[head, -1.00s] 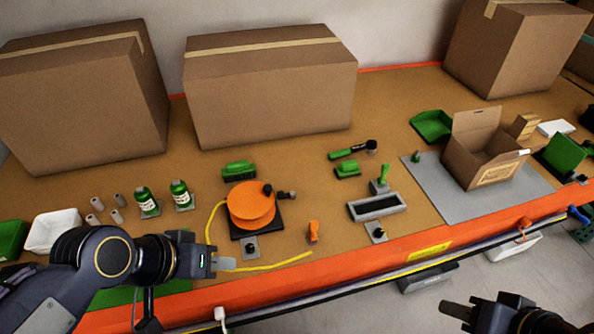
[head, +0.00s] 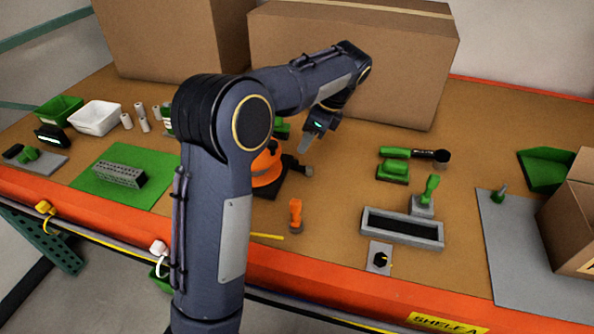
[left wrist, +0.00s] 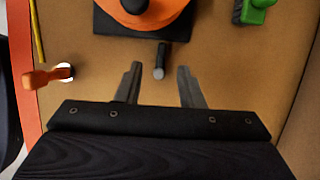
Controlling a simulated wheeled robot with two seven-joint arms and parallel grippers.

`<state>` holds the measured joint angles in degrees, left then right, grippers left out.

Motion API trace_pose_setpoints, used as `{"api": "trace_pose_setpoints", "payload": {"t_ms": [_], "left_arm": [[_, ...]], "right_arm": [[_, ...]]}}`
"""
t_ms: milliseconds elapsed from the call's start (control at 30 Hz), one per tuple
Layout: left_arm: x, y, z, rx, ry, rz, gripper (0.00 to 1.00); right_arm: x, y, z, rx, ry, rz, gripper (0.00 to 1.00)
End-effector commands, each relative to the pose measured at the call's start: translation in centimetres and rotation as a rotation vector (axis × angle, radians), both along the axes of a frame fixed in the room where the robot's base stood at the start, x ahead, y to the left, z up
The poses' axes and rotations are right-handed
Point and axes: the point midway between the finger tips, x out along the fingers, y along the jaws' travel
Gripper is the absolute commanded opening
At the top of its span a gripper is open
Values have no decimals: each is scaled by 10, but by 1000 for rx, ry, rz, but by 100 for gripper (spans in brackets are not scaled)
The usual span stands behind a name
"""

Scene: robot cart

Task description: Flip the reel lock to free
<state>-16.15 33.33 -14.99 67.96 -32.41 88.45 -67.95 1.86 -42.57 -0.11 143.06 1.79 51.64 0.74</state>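The orange reel (head: 267,168) sits on a black base, partly hidden behind my left arm in the head view. In the left wrist view the reel (left wrist: 170,22) is at the top, on its black base (left wrist: 115,27). A short dark lever with a grey tip, the reel lock (left wrist: 160,60), sticks out from the base; it also shows in the head view (head: 304,170). My left gripper (left wrist: 159,72) is open, its fingers apart on either side of the lever, with no contact visible. In the head view the gripper (head: 304,142) points down near the lever. My right gripper is out of view.
An orange-handled tool (left wrist: 45,77) stands near the front edge; it also shows in the head view (head: 295,215). A green brush (left wrist: 255,10) lies behind to the right. A large box (head: 400,75) stands at the back. Bare table lies right of the reel.

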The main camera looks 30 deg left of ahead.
Motion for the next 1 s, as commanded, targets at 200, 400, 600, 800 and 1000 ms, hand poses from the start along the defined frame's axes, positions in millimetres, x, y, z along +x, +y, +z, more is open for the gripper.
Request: {"api": "trace_pose_setpoints", "payload": {"t_ms": [200,400,600,800,1000], "left_arm": [[2,7,-24,16,17,-20,35],[-1,19,-55,14,15,-19,35],[-3,26,-72,14,14,-19,35],[-3,28,-75,13,11,-19,35],[-3,27,-74,13,11,-19,24]], "right_arm": [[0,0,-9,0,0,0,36],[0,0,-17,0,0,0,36],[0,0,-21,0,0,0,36],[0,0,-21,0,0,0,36],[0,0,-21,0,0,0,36]]}}
